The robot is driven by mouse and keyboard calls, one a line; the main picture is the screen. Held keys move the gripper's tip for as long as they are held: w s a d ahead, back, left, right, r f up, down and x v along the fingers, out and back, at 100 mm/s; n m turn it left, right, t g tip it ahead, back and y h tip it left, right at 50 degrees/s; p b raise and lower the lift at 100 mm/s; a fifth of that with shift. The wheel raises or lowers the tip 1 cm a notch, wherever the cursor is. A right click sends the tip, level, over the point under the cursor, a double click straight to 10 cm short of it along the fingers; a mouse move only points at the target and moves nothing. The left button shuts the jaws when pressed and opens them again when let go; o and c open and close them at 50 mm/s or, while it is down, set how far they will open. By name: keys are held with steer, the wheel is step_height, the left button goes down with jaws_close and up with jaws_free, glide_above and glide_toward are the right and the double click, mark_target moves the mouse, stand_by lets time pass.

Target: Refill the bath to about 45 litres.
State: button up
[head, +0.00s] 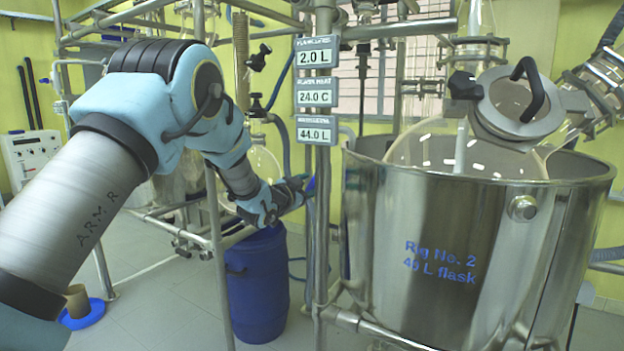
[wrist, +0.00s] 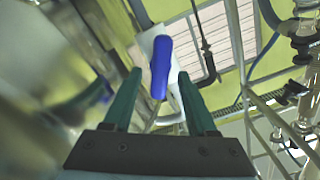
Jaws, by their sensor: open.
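The bath is a large steel vessel (head: 400,285) at the right of the head view, marked "Rig No. 2, 40 L flask". A round glass flask (head: 410,150) sits in it. The lowest readout plate (head: 316,135) on the post shows 44.0 L; its small label is hard to read. My gripper (head: 298,184) is beside the post, left of the bath. In the wrist view its two green fingers (wrist: 159,76) are open, with a blue bar-like handle (wrist: 160,65) showing between them and a gap on each side. I cannot tell whether the handle lies within finger depth.
Other plates read 2.0 L (head: 316,51) and 24.0 C (head: 316,92). A blue drum (head: 257,290) stands below my gripper. Steel frame tubes (head: 216,250) surround my arm. A blue dish (head: 82,313) with a brown container is on the floor at left.

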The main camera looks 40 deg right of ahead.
steer(key=shift+w+d, duration=0.1)
steer(key=shift+d, duration=0.4)
jaws_close()
